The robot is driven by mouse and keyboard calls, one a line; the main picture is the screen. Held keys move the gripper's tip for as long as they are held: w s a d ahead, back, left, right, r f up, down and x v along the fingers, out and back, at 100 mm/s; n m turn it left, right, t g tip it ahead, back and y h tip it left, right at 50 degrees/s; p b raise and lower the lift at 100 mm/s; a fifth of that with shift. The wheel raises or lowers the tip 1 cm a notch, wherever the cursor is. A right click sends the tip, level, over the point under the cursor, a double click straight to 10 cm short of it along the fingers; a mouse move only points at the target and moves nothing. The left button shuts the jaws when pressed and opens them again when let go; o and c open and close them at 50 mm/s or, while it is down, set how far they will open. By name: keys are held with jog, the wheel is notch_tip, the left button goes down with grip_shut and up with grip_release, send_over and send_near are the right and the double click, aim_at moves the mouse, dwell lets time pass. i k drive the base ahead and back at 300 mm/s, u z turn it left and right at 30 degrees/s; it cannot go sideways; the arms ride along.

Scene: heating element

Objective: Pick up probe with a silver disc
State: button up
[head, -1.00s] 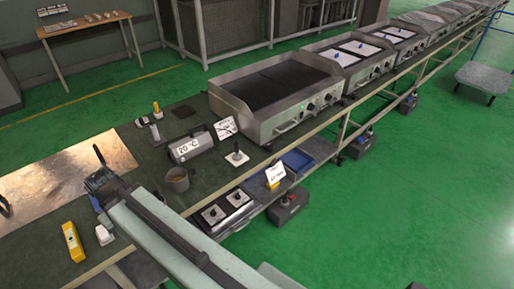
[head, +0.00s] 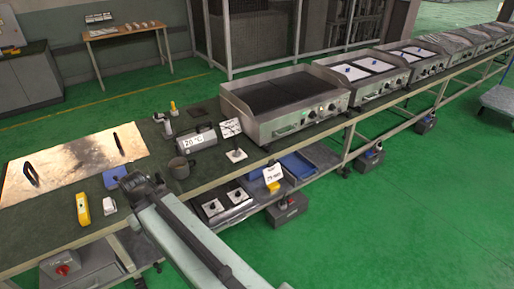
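A grey meter (head: 196,139) reading 20 °C sits on the dark green bench top. I cannot make out which one carries a silver disc. My gripper (head: 133,181) is dark and hangs over the front of the bench, left of and nearer than these items. Its fingers are too small and dark to read, and no held item is visible.
A shiny metal plate (head: 75,160) with two handles lies left. A yellow tool (head: 83,208), a white item (head: 109,206) and a blue item (head: 115,177) lie near my gripper. A griddle (head: 285,100) stands right.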

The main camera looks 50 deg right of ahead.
aim_at(236, 153)
jog(key=z, duration=5.75)
jog(key=k, duration=1.95)
jog(key=u, duration=5.85)
